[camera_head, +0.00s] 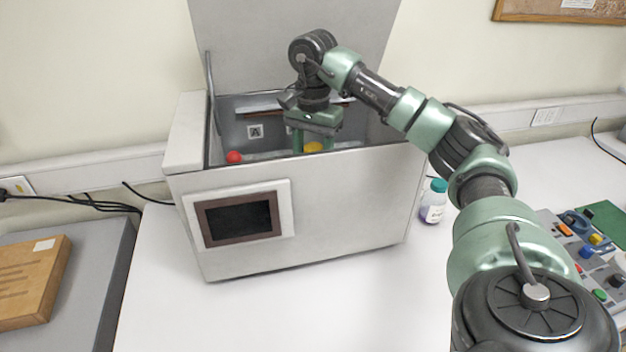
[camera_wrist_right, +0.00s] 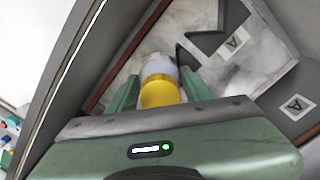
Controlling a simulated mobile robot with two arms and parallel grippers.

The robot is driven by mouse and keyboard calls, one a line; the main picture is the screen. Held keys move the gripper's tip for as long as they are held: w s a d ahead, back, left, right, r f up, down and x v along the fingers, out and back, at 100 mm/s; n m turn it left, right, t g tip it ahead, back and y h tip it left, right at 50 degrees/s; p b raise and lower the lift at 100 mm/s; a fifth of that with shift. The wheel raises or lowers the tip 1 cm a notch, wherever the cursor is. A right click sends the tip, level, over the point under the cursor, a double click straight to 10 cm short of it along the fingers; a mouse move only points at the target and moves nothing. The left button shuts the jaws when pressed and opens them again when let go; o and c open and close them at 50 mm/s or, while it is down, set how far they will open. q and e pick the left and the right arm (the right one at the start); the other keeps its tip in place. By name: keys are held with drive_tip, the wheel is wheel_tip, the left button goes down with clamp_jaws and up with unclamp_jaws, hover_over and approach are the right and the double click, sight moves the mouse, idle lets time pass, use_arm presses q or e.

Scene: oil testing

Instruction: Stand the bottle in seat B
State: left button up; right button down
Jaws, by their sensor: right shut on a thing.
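My right gripper (camera_head: 312,141) is down inside the open-topped chamber of a white machine (camera_head: 330,205). It is shut on a bottle with a yellow cap (camera_head: 313,147). In the right wrist view the yellow cap (camera_wrist_right: 162,93) is between the two green fingers, with the bottle's pale body (camera_wrist_right: 160,67) beyond it. The bottle's base and whether it touches the chamber floor cannot be told. A label reading A (camera_head: 255,131) is on the chamber's back wall. I see no readable B label; my arm covers part of that wall. My left gripper is out of view.
A red round top (camera_head: 234,157) shows inside the chamber at the left. The raised lid (camera_head: 270,35) stands behind, and the front wall is close to my gripper. A teal-capped bottle (camera_head: 433,201) stands outside to the right. A control panel (camera_head: 590,255) lies further right.

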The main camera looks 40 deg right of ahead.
drive_tip(key=shift+s+f, duration=0.1)
drive_tip(key=shift+f, duration=0.3)
drive_tip(key=shift+s+f, duration=0.1)
drive_tip(key=shift+f, duration=0.15)
wheel_tip(320, 180, down, 3)
drive_tip(key=shift+f+p, duration=0.1)
drive_tip(key=shift+p, duration=0.45)
drive_tip(key=shift+f, duration=0.3)
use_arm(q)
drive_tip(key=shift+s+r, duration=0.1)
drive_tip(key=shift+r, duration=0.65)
use_arm(e)
drive_tip(key=c, duration=0.6)
unclamp_jaws()
drive_tip(key=shift+f, duration=0.1)
